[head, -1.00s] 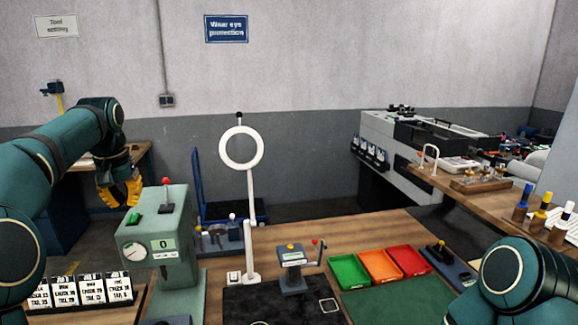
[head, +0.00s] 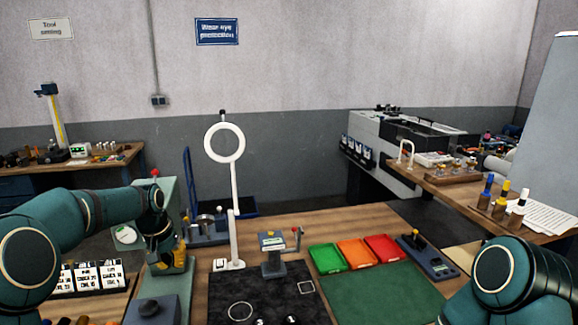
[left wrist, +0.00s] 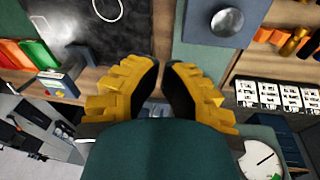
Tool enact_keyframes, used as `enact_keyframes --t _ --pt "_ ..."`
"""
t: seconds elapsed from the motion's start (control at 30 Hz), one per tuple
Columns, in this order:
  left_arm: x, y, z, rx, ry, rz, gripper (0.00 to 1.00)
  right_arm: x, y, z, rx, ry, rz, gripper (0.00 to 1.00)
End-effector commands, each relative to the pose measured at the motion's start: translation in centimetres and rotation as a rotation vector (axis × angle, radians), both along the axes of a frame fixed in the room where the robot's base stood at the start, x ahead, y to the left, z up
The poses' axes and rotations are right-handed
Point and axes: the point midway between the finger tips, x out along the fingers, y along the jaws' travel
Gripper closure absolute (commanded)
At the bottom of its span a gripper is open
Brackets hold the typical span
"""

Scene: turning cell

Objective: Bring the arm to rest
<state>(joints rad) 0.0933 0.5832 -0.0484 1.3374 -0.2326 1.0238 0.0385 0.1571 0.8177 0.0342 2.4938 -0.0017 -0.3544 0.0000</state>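My left gripper (head: 172,257), with yellow fingers, hangs in front of the green gauge machine (head: 177,205) and hides part of it. In the left wrist view its two fingers (left wrist: 162,68) stand apart with nothing between them, so it is open and empty. Below it in that view are the wooden bench and a grey block with a round knob (left wrist: 227,22). My right arm (head: 510,282) shows at the lower right, but its gripper is out of view.
A ring lamp (head: 224,143) stands mid-bench beside a small grey device (head: 273,262). Green, orange and red trays (head: 326,257) lie behind a green mat (head: 385,295). White label cards (head: 98,276) stand at left. A dark mat (head: 255,290) covers the front.

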Motion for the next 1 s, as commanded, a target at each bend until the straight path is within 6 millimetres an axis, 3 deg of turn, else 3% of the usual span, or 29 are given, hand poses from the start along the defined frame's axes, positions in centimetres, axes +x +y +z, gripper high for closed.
enact_keyframes --t 0.03,0.2,0.4,0.6,0.9,1.0 --pt "-0.7 -1.7 -3.4 -0.025 0.010 -0.018 1.00 0.0 0.0 0.0 0.000 0.001 -0.001 0.53" --pt "-4.3 -7.3 -13.1 -0.111 0.000 -0.047 1.00 -0.1 -0.1 0.0 -0.001 0.001 -0.001 0.53" --pt "-12.0 -13.3 -21.8 -0.199 -0.004 -0.032 1.00 0.0 0.0 0.0 -0.001 0.001 -0.001 0.53" --pt "-19.5 -16.7 -25.8 -0.242 -0.003 0.000 1.00 -0.1 -0.1 0.0 -0.001 0.001 -0.001 0.53" --pt "-28.7 -19.0 -27.6 -0.264 0.008 0.044 1.00 0.0 0.0 0.0 -0.001 0.001 -0.001 0.53" --pt "-28.7 -19.1 -29.5 -0.260 0.000 0.047 1.00 -0.1 0.0 -1.9 -0.002 0.002 0.000 0.53"
